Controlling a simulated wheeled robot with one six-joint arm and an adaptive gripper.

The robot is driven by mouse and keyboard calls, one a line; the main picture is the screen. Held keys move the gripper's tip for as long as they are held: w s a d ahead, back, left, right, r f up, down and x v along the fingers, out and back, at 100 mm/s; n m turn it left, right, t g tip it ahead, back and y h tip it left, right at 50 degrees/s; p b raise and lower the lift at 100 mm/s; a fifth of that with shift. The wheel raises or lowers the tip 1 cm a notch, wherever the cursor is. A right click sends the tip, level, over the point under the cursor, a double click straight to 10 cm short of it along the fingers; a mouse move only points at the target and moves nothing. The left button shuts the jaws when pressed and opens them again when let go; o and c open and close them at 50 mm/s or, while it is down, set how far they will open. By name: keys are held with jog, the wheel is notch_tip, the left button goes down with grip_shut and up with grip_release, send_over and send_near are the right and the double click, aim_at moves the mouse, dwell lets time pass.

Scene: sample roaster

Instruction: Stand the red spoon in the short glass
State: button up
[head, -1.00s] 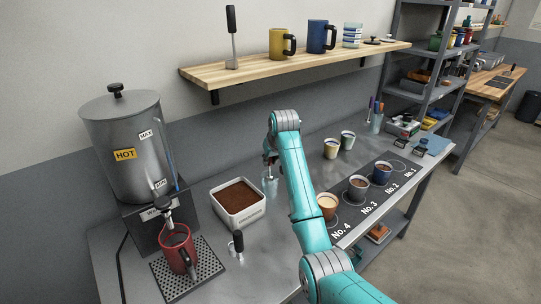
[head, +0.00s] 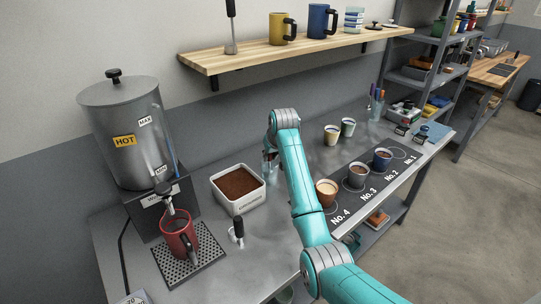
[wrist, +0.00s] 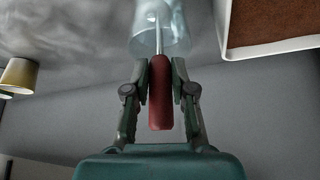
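The red spoon (wrist: 160,95) has a thick red handle and a thin metal shaft. My gripper (wrist: 161,72) is shut on the red handle, with one finger on each side. The short glass (wrist: 160,42) is clear and stands just beyond the fingertips in the wrist view. The spoon's shaft runs over the glass's mouth and appears to be inside it; the spoon's bowl end is not clear. In the head view the short glass (head: 269,168) is partly hidden behind my arm, right of the coffee tub.
A white tub of ground coffee (head: 262,189) stands close beside the glass. A red mug (head: 179,240) is under the hot-water urn (head: 128,130). Several cups stand on a numbered mat (head: 345,206) to the right. A shelf (head: 300,56) hangs above the bench.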

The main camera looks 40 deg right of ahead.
jog(key=o, duration=0.4)
jog(key=shift+c, duration=0.2)
jog(key=shift+r, duration=0.1)
jog(key=v, duration=1.1)
jog(key=shift+s+r, duration=0.25)
jog(key=shift+r, duration=0.1)
jog(key=shift+a, duration=0.1)
